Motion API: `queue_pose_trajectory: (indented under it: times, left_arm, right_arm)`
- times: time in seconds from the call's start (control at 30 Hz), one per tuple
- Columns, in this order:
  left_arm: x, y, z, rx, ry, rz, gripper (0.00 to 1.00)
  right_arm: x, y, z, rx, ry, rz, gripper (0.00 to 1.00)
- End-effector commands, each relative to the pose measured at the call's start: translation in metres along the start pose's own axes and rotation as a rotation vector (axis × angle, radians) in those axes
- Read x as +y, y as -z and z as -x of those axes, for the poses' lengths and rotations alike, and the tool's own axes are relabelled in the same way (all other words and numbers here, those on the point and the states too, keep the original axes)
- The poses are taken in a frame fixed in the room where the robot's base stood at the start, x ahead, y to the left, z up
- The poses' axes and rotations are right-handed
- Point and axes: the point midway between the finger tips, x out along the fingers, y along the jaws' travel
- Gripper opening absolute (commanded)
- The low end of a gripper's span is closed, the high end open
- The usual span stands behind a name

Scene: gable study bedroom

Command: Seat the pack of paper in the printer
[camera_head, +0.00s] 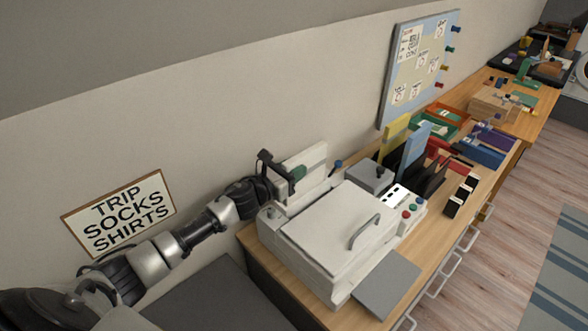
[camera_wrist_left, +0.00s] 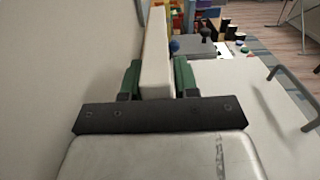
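The white printer (camera_head: 318,222) stands on the wooden desk, its lid with a curved handle facing up and a grey tray at its front. The pack of paper (camera_head: 312,160) is a white upright slab at the printer's back, near the wall. My left gripper (camera_head: 292,177) is at the near end of the pack. In the left wrist view the pack (camera_wrist_left: 155,60) lies between the green finger pads (camera_wrist_left: 157,84), which appear to touch both its sides. The pack's lower edge is partly hidden, so I cannot tell if it touches the printer. My right gripper is not in view.
A grey box (camera_head: 371,177) and upright yellow and blue folders (camera_head: 412,146) stand beyond the printer. Small black blocks (camera_head: 459,196) and coloured trays (camera_head: 480,146) lie farther along the desk. A pinboard (camera_head: 420,65) and a framed sign (camera_head: 119,213) are on the wall.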

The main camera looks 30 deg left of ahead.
Motion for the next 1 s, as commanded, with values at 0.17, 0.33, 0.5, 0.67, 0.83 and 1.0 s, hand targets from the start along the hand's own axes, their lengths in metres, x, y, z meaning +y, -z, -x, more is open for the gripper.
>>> queue_pose_trajectory:
  times: [0.17, 0.33, 0.5, 0.67, 0.83, 1.0]
  left_arm:
    - [0.000, 0.000, 0.000, 0.000, 0.000, 0.000, 0.47]
    - [0.000, -0.001, 0.000, 0.000, 0.000, 0.000, 0.47]
    - [0.001, 0.000, 0.006, 0.003, -0.001, -0.001, 0.47]
    - [0.000, 0.001, 0.033, 0.004, 0.001, -0.003, 0.47]
    - [0.000, 0.002, 0.067, 0.004, 0.001, -0.002, 0.47]
    - [-0.001, 0.000, 0.094, 0.003, 0.001, -0.002, 0.47]
  right_arm:
    - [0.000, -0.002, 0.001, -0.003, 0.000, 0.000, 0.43]
    - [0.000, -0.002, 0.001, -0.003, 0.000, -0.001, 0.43]
    - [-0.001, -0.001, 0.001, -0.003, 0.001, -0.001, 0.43]
    - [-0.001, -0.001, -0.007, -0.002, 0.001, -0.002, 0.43]
    - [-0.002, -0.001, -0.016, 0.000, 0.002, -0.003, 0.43]
    - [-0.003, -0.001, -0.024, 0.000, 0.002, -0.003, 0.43]
